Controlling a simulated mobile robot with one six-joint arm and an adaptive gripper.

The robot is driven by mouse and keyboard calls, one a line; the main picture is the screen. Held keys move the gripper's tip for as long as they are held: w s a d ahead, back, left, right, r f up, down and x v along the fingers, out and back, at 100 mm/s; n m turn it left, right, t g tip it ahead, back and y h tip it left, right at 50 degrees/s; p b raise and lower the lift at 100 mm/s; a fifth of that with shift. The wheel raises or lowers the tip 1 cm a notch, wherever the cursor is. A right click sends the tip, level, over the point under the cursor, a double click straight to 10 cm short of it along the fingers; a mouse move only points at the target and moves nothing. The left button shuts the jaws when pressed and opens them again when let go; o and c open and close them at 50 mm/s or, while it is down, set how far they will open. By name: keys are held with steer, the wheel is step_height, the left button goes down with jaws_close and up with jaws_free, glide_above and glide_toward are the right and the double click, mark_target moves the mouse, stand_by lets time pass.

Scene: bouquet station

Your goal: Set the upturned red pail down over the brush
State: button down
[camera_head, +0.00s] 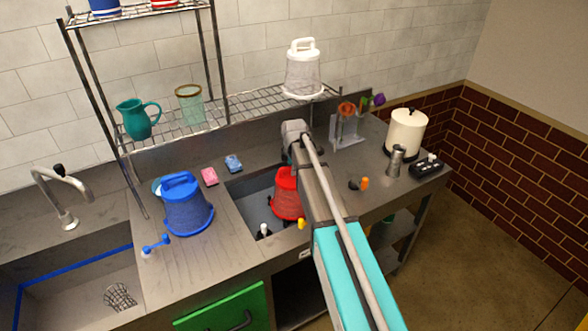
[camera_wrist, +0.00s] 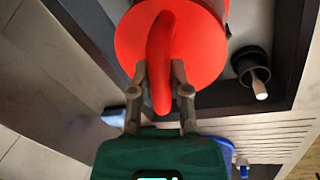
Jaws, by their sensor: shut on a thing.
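The red pail (camera_head: 286,197) is upturned over the sunken basin in the head view, its wide rim down. In the wrist view its flat red base (camera_wrist: 205,55) faces me, with a curved handle across it. My gripper (camera_wrist: 159,72) has its two fingers shut on that handle; my arm mostly hides it in the head view. A dark round piece with a pale upright handle, seemingly the brush (camera_head: 264,232), stands in the front left of the basin. It also shows in the wrist view (camera_wrist: 254,73), beside the pail and not under it. The pail's underside is hidden.
A blue upturned pail (camera_head: 187,208) stands left of the basin (camera_head: 242,191). A yellow-ended item (camera_head: 301,223) is at the basin's front. Pink and blue sponges (camera_head: 209,176) lie behind. A wire rack (camera_head: 265,99) stands at the back, with a white pail (camera_head: 303,72).

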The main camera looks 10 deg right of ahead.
steer(key=c, duration=0.5)
jaws_free()
steer(key=shift+r, duration=0.15)
stand_by(0.4)
